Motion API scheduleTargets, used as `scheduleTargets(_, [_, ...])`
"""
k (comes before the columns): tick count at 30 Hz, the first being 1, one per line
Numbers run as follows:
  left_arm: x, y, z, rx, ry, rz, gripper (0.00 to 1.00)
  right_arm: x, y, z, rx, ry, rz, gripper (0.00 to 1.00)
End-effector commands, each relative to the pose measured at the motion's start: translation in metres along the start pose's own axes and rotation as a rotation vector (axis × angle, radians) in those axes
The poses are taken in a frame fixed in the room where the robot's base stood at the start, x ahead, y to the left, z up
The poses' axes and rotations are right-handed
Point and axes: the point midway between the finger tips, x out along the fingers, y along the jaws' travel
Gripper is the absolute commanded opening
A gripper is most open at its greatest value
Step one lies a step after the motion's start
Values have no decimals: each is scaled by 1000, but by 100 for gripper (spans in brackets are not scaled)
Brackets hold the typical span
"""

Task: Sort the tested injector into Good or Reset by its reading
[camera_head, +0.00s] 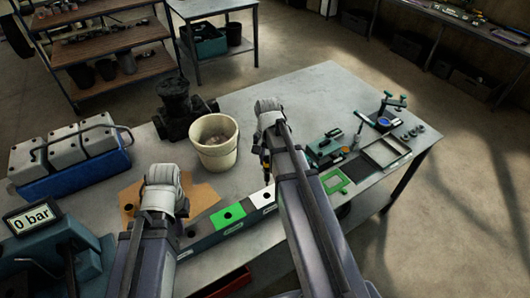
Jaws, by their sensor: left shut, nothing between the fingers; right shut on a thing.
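The gauge display (32,217) on the teal test stand (85,265) at lower left reads 0 bar. A long sorting block (205,243) on the table has a green section (228,216) and a white section (262,198), each with a dark hole; its small front labels are unreadable. My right gripper (266,160) points down and is shut on a slim dark injector (266,170), mostly hidden by my arm, close above or behind the white section. I cannot tell if it touches. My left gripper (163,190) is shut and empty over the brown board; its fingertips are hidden.
A cream bucket (214,150) stands behind the block, beside a dark machine part (174,108). A blue-based engine block (70,165) is at left. A green frame (335,181), an empty tray (385,150) and small tools lie at right. The far table centre is clear.

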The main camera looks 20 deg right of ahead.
Motion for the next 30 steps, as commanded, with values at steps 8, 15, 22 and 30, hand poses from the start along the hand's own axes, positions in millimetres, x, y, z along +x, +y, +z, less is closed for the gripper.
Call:
scheduleTargets(8, [11, 1, -1, 3, 0, 0, 0, 11, 0, 0, -1, 0, 0, 0])
scheduleTargets(15, [36, 3, -2, 9, 1, -1, 0, 36, 0, 0, -1, 0, 0, 0])
scheduleTargets(22, [57, 5, -4, 6, 2, -1, 0, 58, 0, 0, -1, 0, 0, 0])
scheduleTargets(30, [58, 5, -4, 6, 3, -1, 0, 58, 0, 0, -1, 0, 0, 0])
